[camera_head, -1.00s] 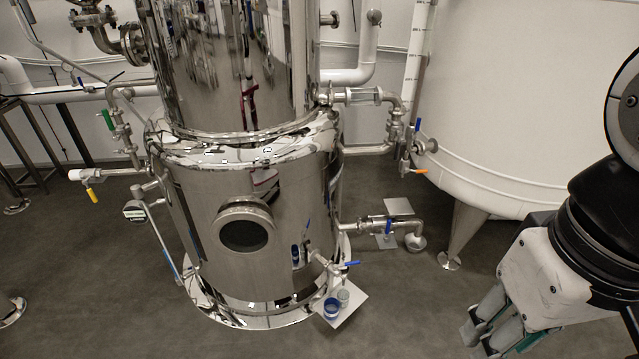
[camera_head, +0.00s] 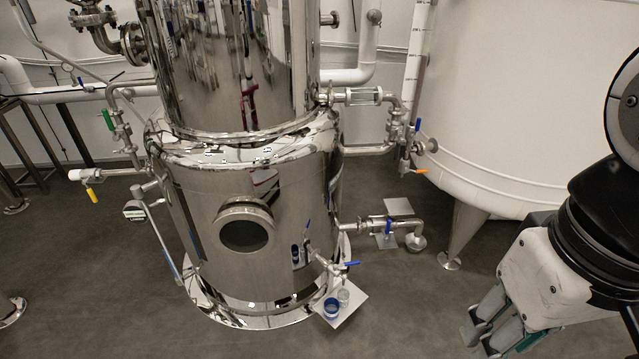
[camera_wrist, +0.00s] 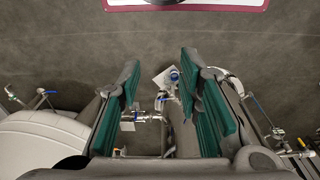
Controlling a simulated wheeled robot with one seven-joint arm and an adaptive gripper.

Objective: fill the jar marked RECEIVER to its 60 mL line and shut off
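A clear jar (camera_head: 343,297) and a blue container (camera_head: 331,308) stand side by side on a pale square plate (camera_head: 350,312) on the floor, in front of the steel tank (camera_head: 250,270). No RECEIVER mark or 60 mL line is legible, and I cannot tell the fill level. A small tap with a blue handle (camera_head: 350,263) sticks out from the tank above them. My gripper (camera_head: 482,338) hangs at the lower right, well apart from them. In the wrist view my gripper (camera_wrist: 159,65) has its green-padded fingers spread with nothing between them; the blue container (camera_wrist: 174,74) shows beyond.
Another pipe with a blue-handled valve (camera_head: 389,227) leaves the tank at right, above a second pale plate (camera_head: 398,206). A white tank (camera_head: 500,110) on steel legs stands at right, with an orange-handled valve (camera_head: 415,171). Floor between the plate and my gripper is clear.

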